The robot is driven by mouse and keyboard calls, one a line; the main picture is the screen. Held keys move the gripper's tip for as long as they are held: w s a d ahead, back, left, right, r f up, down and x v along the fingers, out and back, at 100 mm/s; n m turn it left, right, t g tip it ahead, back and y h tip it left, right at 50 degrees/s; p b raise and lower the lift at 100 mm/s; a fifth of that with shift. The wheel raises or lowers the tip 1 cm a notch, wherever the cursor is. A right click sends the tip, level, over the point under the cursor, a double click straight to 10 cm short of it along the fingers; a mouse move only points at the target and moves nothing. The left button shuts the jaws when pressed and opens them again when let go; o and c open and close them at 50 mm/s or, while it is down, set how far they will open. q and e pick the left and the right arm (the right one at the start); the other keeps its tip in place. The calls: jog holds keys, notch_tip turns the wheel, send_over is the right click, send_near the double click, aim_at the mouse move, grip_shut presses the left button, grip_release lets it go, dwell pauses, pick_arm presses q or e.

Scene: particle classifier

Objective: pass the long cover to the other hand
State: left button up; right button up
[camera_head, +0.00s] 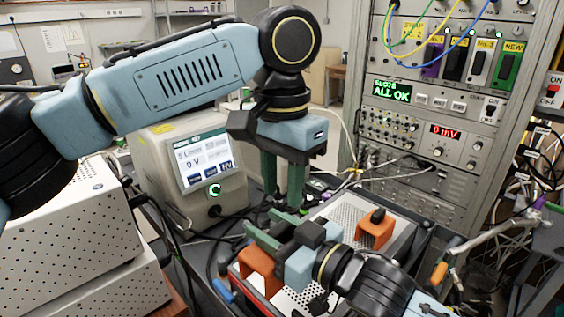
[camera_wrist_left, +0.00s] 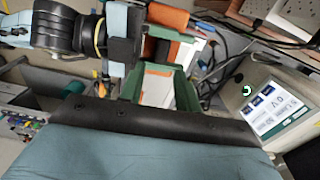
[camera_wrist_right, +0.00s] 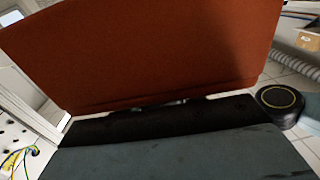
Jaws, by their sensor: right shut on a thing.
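The long cover appears to be the perforated grey metal piece (camera_head: 345,209) low in the head view, with an orange bridge-shaped handle (camera_head: 375,231) at its right and an orange part (camera_head: 257,266) at its left. My right gripper (camera_head: 266,236) is shut by the left orange part. A broad orange face (camera_wrist_right: 150,50) fills most of the right wrist view; the fingertips are hidden there. My left gripper (camera_head: 282,190) points down behind the cover, fingers apart. In the left wrist view its green fingers (camera_wrist_left: 160,88) stand apart, with white and orange surfaces showing between them.
A white instrument with a screen (camera_head: 200,160) stands behind at the left. A rack (camera_head: 440,120) with cables stands at the back right. White perforated boxes (camera_head: 70,250) are at the left. An orange-handled tool (camera_head: 440,272) is at the right. Loose cables run behind the cover.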

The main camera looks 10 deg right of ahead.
aim_at(282, 228)
pick_arm(q)
notch_tip(282, 228, down, 8)
jog(key=shift+f, duration=0.25)
grip_shut()
pick_arm(e)
jog(key=o, duration=1.2)
jog(key=shift+c, duration=0.2)
jog(key=shift+s, duration=0.1)
